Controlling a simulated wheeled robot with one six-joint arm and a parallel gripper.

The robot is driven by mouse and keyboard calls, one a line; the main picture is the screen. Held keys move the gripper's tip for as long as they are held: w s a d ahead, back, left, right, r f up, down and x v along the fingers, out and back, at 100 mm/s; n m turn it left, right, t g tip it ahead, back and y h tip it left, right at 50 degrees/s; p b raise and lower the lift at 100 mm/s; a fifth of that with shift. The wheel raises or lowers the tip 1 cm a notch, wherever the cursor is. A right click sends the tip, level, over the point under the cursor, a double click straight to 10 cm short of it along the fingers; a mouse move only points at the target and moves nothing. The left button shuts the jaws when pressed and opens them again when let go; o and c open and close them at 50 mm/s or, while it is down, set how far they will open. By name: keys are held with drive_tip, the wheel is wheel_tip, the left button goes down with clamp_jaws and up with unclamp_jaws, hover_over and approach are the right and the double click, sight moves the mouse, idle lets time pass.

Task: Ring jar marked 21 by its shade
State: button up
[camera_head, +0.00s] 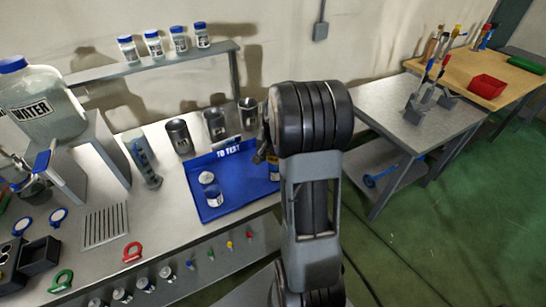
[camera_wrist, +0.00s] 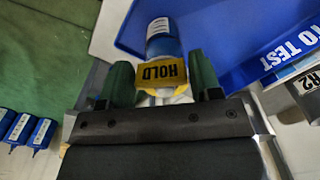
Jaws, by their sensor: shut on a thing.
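My gripper (camera_wrist: 162,84) is shut on a yellow ring with a HOLD tag (camera_wrist: 162,73), its green fingers on either side. Directly beyond the tag in the wrist view is a jar with a blue part and a pale label (camera_wrist: 163,44). I cannot tell whether the ring is around the jar or only beside it, and no number can be read. In the head view my arm hides most of this spot. Another jar (camera_head: 213,195) stands in the blue TO TEST tray (camera_head: 235,205). A red ring (camera_head: 132,252) and a green ring (camera_head: 61,281) are at the table front.
Dark cups (camera_head: 179,136) stand behind the tray. Several blue-lidded jars (camera_head: 153,43) stand on the raised shelf (camera_head: 150,64). A large WATER jug (camera_head: 40,100) is at the left. A slotted plate (camera_head: 104,225) lies left of the tray. Side tables stand at the right.

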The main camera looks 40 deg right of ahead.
drive_tip(key=o, duration=1)
wheel_tip(320, 180, up, 14)
drive_tip(key=shift+f+b, duration=0.1)
drive_tip(key=shift+b, duration=0.45)
